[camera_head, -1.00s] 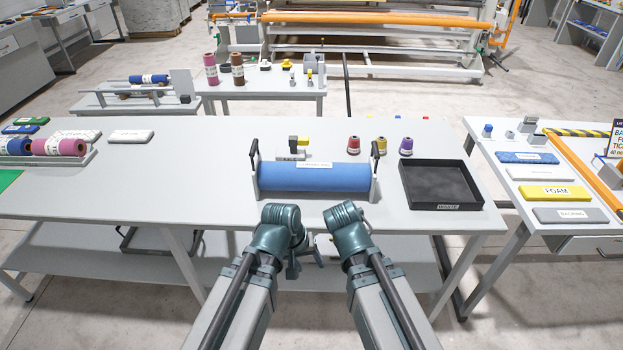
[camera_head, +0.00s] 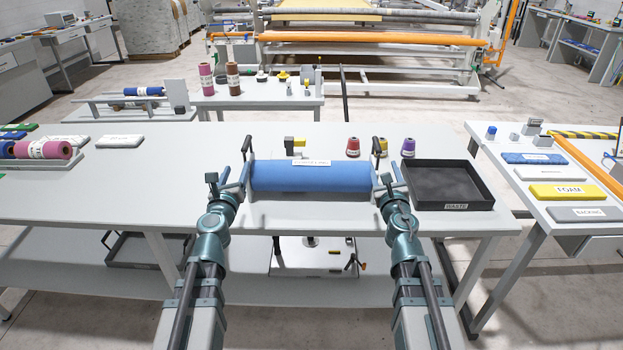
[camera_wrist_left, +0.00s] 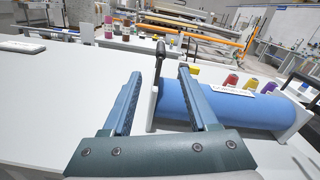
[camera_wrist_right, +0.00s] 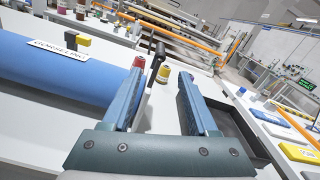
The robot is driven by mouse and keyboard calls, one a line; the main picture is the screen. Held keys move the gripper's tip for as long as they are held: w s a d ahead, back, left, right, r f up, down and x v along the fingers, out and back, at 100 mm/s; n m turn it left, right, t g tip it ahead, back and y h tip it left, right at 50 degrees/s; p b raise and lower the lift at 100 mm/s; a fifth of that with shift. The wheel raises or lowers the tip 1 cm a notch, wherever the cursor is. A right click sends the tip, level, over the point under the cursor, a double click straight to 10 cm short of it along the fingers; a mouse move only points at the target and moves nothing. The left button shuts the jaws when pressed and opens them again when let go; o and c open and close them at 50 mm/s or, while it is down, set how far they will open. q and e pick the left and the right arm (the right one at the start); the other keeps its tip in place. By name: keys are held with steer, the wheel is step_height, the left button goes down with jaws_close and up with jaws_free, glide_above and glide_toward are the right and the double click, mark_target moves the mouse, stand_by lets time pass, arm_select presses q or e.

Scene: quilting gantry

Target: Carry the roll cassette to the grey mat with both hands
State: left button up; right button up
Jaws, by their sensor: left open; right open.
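The roll cassette (camera_head: 310,178) is a blue roll between pale end plates, lying across the front middle of the table. A black handle stands at its left end (camera_head: 247,146) and another at its right end (camera_head: 379,146). My left gripper (camera_head: 227,180) is open at the left end; in the left wrist view the left handle (camera_wrist_left: 160,55) shows between and beyond its fingers. My right gripper (camera_head: 389,180) is open at the right end; in the right wrist view the right handle (camera_wrist_right: 156,62) shows between and beyond its fingers. I cannot make out a grey mat.
A black waste tray (camera_head: 447,187) stands close right of the cassette. Red, yellow and purple spools (camera_head: 408,147) and a small black-yellow object (camera_head: 294,146) sit behind it. A rack with a pink roll (camera_head: 44,150) is at far left.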

mark_target(246, 142)
arm_select(q)
steer(key=w, duration=1.4)
steer(key=shift+d, duration=0.25)
arm_select(e)
steer(key=w, duration=1.4)
steer(key=shift+d, duration=0.2)
arm_select(q)
steer(key=shift+s, duration=0.1)
arm_select(e)
steer(key=shift+s, duration=0.1)
arm_select(q)
jaws_close()
arm_select(e)
jaws_close()
